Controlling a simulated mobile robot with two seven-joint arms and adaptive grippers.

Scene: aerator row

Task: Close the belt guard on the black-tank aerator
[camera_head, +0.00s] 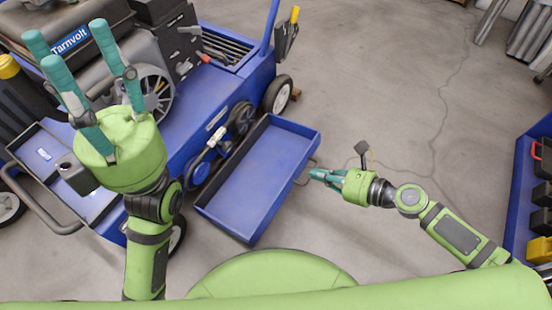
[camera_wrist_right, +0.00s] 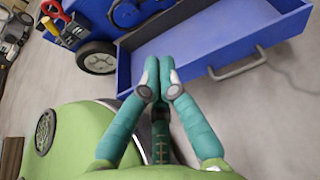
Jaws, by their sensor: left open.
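The aerator is a blue machine (camera_head: 185,105) with a black tank or engine cover (camera_head: 145,50) labelled Tarnvolt. Its belt guard (camera_head: 258,180) looks like a shallow blue box, swung out from the machine's side, with pulleys (camera_head: 240,118) exposed behind it. The guard also shows in the right wrist view (camera_wrist_right: 205,35), with its grey handle (camera_wrist_right: 240,68) on the outer wall. My right gripper (camera_head: 316,174) has its fingertips together beside the handle, apparently empty; they show in the wrist view (camera_wrist_right: 158,82). My left gripper (camera_head: 70,38) is open above the machine's left part.
A blue rack (camera_head: 525,190) with coloured items stands at the right edge. Grey pipes (camera_head: 520,30) lie at the top right. A wheel (camera_head: 278,94) of the machine stands behind the guard. The concrete floor right of the guard is clear.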

